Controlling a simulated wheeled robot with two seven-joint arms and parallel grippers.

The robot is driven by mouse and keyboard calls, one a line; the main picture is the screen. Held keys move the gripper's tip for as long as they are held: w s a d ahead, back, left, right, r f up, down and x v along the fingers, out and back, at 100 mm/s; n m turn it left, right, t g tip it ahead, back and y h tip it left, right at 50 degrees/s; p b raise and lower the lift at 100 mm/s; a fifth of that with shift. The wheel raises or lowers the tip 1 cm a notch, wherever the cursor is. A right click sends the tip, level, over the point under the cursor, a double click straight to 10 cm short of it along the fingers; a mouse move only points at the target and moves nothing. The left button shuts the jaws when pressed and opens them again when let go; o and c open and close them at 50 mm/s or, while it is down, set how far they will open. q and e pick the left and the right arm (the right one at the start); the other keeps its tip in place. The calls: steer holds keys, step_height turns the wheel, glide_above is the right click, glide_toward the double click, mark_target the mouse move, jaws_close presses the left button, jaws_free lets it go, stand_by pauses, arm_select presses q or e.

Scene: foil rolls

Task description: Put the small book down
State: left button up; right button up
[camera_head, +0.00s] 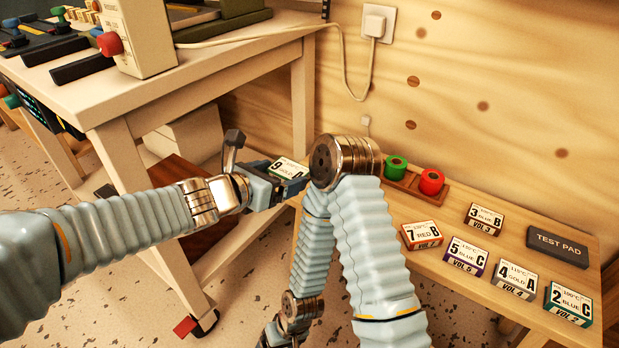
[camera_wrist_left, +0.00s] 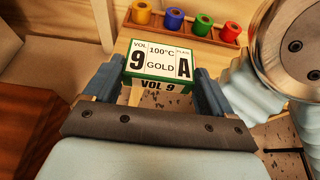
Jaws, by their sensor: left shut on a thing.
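The small book (camera_head: 289,168) has a white cover reading 9 GOLD A and a green spine reading VOL 9. My left gripper (camera_head: 283,182) is shut on it. In the left wrist view the book (camera_wrist_left: 160,66) sits level between the two blue fingers of the left gripper (camera_wrist_left: 158,84), cover up and spine toward me. The book is at the left end of the low wooden bench (camera_head: 392,275); I cannot tell whether it touches the bench top. My right arm crosses the middle of the head view and hides part of the bench.
Other small books, such as 7 RED B (camera_head: 421,235) and 5 BLUE C (camera_head: 468,256), lie on the bench beside a dark test pad (camera_head: 557,246). A rack (camera_wrist_left: 196,30) of coloured rolls stands at the back. A taller table (camera_head: 120,95) is at left.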

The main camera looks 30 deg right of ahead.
mark_target(292, 167)
arm_select(q)
steer(key=w+d+f, duration=0.1)
steer(key=d, duration=0.1)
steer(key=w+d+f, duration=0.1)
steer(key=w, duration=0.1)
steer(key=w+d+f+p, duration=0.1)
steer(key=d, duration=0.1)
steer(key=shift+w+d+f, duration=0.2)
steer(key=shift+w+d, duration=0.15)
steer(key=shift+w, duration=0.05)
steer(key=w+d+f, duration=0.2)
steer(key=f, duration=0.1)
steer(key=d+f, duration=0.1)
steer(key=f, duration=0.1)
steer(key=shift+w, duration=0.4)
steer(key=shift+d+f, duration=0.15)
steer(key=shift+f, duration=0.1)
steer(key=shift+w+d+f+b, duration=0.15)
steer(key=shift+f+b, duration=0.5)
steer(key=shift+f, duration=1.05)
